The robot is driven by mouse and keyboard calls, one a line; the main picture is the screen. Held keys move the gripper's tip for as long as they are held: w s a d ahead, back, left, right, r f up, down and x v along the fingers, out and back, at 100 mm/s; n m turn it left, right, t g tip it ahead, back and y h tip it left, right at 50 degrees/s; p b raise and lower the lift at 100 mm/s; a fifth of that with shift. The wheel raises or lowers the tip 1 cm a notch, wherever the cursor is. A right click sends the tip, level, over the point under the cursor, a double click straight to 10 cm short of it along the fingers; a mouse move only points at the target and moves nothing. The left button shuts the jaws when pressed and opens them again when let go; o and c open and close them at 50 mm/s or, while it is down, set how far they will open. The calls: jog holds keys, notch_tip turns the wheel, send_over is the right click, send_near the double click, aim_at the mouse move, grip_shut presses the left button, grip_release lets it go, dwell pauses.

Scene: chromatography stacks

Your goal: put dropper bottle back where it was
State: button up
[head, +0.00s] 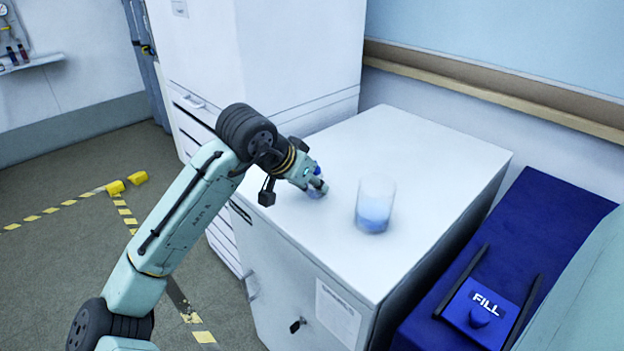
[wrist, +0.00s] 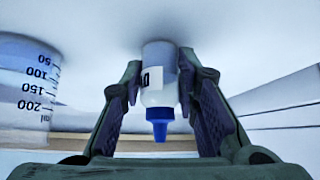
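The dropper bottle (wrist: 158,85) is white with a label and a blue dropper tip. In the wrist view it is between the two fingers of my gripper (wrist: 160,88), which press close against both its sides. The wrist picture is upside down, so the bottle stands upright, its base at or very near the white top. In the head view my gripper (head: 318,188) is low over the left part of the white cabinet top (head: 420,150). There the bottle is mostly hidden by the gripper.
A clear beaker with blue liquid (head: 375,205) stands right of my gripper; its scale shows in the wrist view (wrist: 28,88). A tall white unit (head: 260,60) stands behind on the left. A blue block marked FILL (head: 485,308) is at the right. The cabinet top's back is clear.

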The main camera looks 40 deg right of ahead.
jog(key=shift+f, duration=0.1)
jog(key=o, duration=0.6)
